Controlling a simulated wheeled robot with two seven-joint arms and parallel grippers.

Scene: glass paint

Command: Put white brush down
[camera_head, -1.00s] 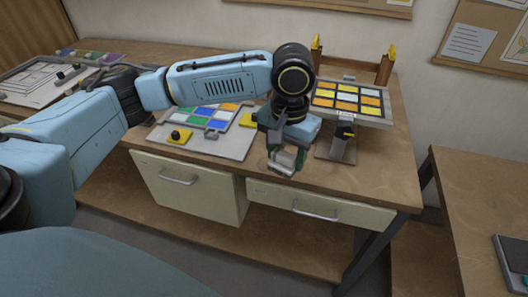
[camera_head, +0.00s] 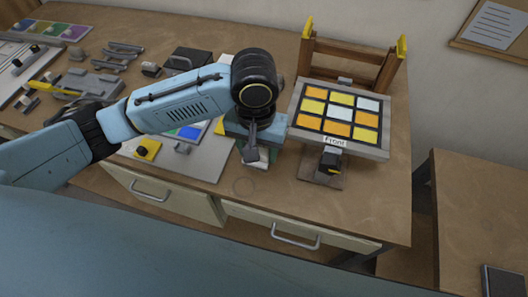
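My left gripper (camera_head: 254,153) points down over the table, between the colour palette board and the tilted panel. Its grey fingers are seen nearly edge-on, so I cannot tell whether they are open or shut. A small whitish and dark green patch shows beside the fingers, too small to identify. I cannot make out a white brush; my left wrist and forearm cover part of the table. The tilted panel (camera_head: 336,143), marked "Front", holds yellow, orange and white squares on a stand. My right gripper is not in view.
A wooden frame with yellow tips (camera_head: 353,58) stands behind the panel. The palette board (camera_head: 205,160) carries a yellow block (camera_head: 147,149). Grey tools and trays (camera_head: 95,80) lie at left. Bare tabletop (camera_head: 380,190) is at the front right. Drawer handles (camera_head: 295,237) stick out below.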

